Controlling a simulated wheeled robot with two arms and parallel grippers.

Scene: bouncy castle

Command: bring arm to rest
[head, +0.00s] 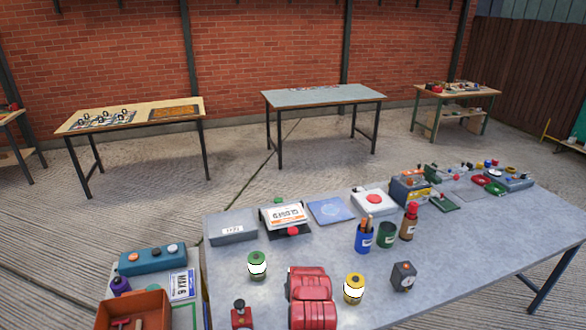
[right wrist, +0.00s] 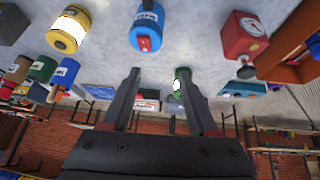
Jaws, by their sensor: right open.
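My right gripper (right wrist: 158,72) shows in the right wrist view, which looks upside down. Its two dark fingers stand apart with nothing held between them. A green can (right wrist: 179,84) shows beyond the fingers, apart from them. A blue can with a red patch (right wrist: 147,30) is past the fingertips. No gripper fingers can be made out in the head view. My left gripper is not seen in either view.
An orange bin (head: 150,304) is at lower left.

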